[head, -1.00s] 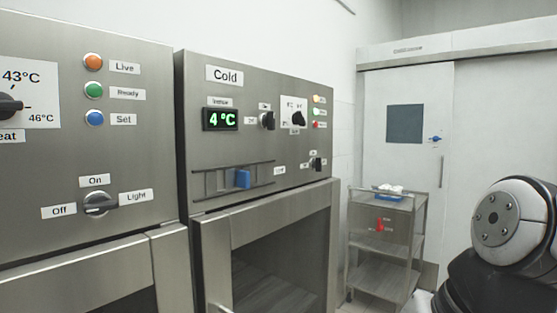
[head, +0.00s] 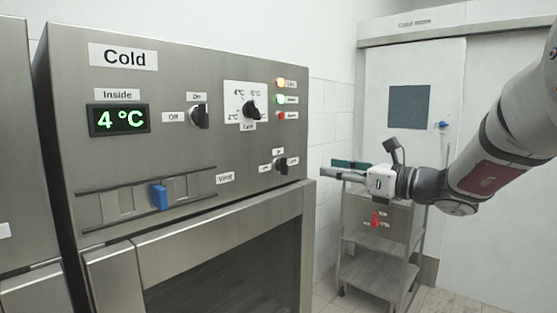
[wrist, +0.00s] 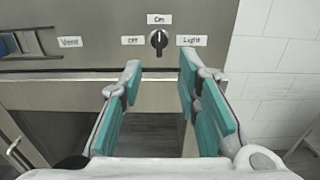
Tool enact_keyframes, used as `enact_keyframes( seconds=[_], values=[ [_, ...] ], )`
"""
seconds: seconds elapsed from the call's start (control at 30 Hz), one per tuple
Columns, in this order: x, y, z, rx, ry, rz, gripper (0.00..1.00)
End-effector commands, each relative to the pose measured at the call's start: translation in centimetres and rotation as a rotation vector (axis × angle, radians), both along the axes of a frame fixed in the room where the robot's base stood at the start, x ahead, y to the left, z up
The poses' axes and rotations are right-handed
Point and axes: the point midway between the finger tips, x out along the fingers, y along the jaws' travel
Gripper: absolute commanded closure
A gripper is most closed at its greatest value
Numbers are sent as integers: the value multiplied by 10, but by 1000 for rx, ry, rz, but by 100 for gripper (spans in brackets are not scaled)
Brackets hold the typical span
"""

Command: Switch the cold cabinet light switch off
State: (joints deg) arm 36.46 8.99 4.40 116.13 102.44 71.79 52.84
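The cold cabinet light switch (head: 281,166) is a small dark rotary knob at the lower right of the Cold cabinet's panel. In the wrist view the knob (wrist: 159,41) has "On" above it, "Off" at its left and "Light" at its right. Its handle stands upright, toward "On". My gripper (head: 342,168) is in front of the panel, to the right of the switch in the head view and apart from it. In the wrist view my gripper (wrist: 160,78) is open and empty, its teal fingers on either side below the knob.
The panel also carries an On/Off knob (head: 200,116), a temperature dial (head: 250,108), a blue Vent slider (head: 158,196) and a 4 °C display (head: 118,119). A steel trolley (head: 372,255) stands behind my gripper. The room in front of the panel looks free.

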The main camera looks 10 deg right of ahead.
Motion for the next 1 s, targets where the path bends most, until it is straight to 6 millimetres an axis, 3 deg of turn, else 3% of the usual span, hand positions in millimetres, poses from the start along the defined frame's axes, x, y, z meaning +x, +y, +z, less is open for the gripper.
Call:
enact_keyframes(
  seconds=[0.17,0.7,1.0],
  values=[
    [14,11,1,5,-1,2,70],
    [93,69,1,1,-2,3,70],
    [110,81,1,0,-2,1,70]
  ],
)
